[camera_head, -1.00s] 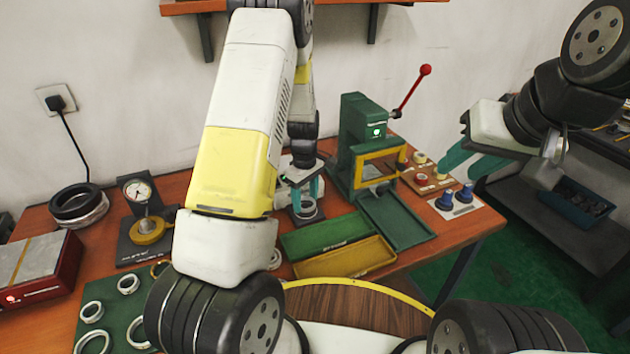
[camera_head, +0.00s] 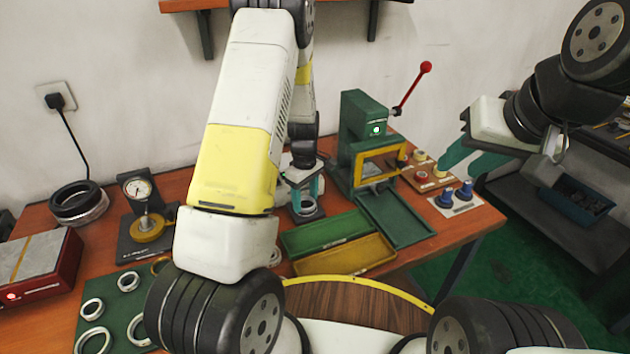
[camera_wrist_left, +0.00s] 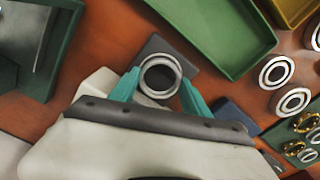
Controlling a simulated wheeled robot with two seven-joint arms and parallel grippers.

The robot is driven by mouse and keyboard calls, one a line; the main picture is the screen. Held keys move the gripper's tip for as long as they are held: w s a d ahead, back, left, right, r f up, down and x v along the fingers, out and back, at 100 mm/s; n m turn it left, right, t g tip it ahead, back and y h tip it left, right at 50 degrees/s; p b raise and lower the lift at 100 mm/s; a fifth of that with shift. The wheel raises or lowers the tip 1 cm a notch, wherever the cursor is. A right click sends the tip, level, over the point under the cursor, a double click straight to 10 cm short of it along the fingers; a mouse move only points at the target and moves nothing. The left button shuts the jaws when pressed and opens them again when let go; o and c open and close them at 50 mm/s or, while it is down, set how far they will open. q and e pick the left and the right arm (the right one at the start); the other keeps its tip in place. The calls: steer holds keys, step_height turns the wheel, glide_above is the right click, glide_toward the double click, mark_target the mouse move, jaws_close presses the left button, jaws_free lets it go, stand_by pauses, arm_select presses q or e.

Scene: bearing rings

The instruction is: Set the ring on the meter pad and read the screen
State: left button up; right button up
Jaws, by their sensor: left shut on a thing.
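My left gripper (camera_head: 306,188) points down with its teal fingers shut on a steel ring (camera_head: 306,208). In the left wrist view the ring (camera_wrist_left: 160,76) sits between the two fingertips, over a dark grey square pad (camera_wrist_left: 152,47). I cannot tell whether the ring touches the pad. The pad and the body behind it are mostly hidden by my gripper and arm in the head view. No readable screen shows. My right gripper (camera_head: 457,166) is open and empty, in the air at the right, above the blue knobs.
A green press (camera_head: 357,135) with a red-knobbed lever stands right of my left gripper. Green (camera_head: 318,235) and yellow (camera_head: 345,258) trays lie in front. A dial gauge (camera_head: 139,190) stands left, with several rings on a green mat (camera_head: 123,308) at the front left.

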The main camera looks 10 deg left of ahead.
arm_select(q)
steer(key=shift+f, duration=0.4)
steer(key=o, duration=1.4)
steer(key=shift+r, duration=3.55)
